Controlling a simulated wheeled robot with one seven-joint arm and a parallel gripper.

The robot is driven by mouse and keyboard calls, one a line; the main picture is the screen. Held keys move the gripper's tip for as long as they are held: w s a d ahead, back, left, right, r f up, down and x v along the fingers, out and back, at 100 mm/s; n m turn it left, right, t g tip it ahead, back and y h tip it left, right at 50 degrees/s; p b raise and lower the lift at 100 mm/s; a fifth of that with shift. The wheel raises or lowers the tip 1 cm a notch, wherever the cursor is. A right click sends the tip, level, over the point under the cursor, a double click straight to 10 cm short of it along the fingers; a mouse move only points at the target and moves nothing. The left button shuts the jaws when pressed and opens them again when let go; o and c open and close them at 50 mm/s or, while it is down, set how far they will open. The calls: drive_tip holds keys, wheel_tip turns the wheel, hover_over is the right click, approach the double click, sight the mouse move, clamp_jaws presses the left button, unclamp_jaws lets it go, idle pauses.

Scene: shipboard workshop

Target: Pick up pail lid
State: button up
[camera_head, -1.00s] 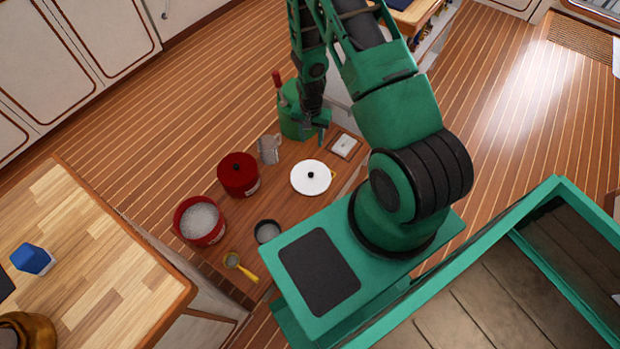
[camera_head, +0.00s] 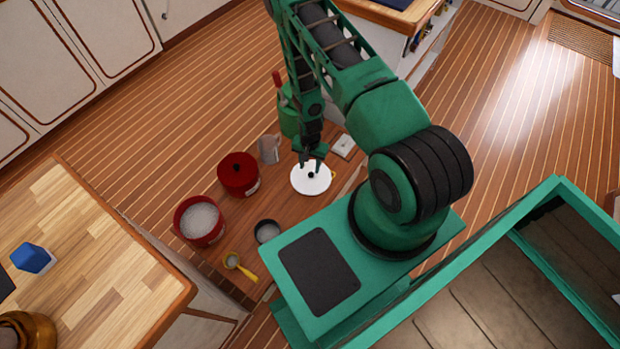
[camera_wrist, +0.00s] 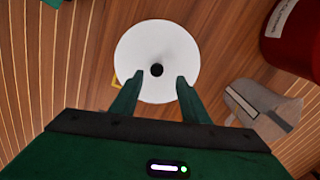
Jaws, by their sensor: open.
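The pail lid (camera_head: 311,185) is a white disc with a small black knob at its centre, lying on the low brown wooden surface. It also shows in the wrist view (camera_wrist: 157,42), with the dark knob just beyond and between my fingertips. My gripper (camera_head: 312,168) is open and empty, pointing down over the far part of the lid. In the wrist view my gripper (camera_wrist: 153,82) has its two green fingers spread apart over the lid's near part. I cannot tell the exact height of the fingertips above the lid.
A green canister (camera_head: 290,117) and a small pale box (camera_head: 343,146) are behind.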

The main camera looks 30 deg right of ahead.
sight(311, 174)
drive_tip(key=shift+s+d+f, duration=0.1)
drive_tip(key=shift+s+f, duration=0.05)
drive_tip(key=shift+f, duration=1)
drive_tip(key=shift+s+d+f, duration=0.1)
drive_tip(key=shift+s+f, duration=0.05)
drive_tip(key=shift+f, duration=1)
drive_tip(key=shift+c, duration=0.4)
clamp_jaws()
